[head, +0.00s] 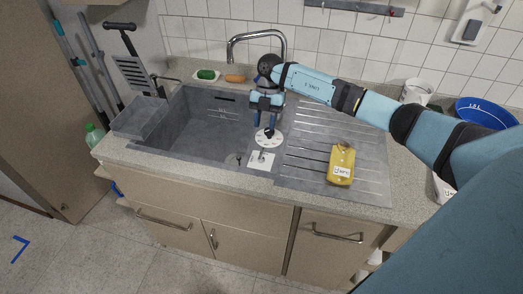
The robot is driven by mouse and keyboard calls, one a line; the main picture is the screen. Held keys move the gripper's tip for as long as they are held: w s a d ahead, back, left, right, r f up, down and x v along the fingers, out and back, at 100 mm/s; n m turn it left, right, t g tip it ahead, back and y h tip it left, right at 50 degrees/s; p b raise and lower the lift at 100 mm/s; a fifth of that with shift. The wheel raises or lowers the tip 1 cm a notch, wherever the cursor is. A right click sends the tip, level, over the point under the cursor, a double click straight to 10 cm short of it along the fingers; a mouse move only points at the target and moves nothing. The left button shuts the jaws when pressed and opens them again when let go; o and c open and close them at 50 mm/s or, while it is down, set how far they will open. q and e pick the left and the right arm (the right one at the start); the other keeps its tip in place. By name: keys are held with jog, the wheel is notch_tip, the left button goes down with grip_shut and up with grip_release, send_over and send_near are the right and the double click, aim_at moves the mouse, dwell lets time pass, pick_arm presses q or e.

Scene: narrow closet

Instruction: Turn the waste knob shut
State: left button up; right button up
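A round white dial plate (262,143) lies on the front rim of the grey sink unit, with a small dark knob (269,134) on it. Just in front of it is a white label plate (261,161) with a small metal fitting. The frame does not clearly show which of these is the waste knob. My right gripper (265,122) points down just above the dial. Its two fingers look apart, with nothing visible between them. My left gripper is not in view.
The grey sink basin (190,127) is left of the gripper, with a faucet (256,36) behind. A yellow labelled object (341,164) lies on the ribbed drainboard (312,130). A green sponge (206,74) and an orange item (235,78) sit at the back. A blue bowl (484,109) is right.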

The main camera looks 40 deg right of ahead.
aim_at(261, 153)
jog(key=p+x, duration=0.1)
jog(key=x, duration=0.9)
jog(key=shift+a+f+p, duration=0.1)
jog(key=shift+p, duration=0.2)
grip_shut()
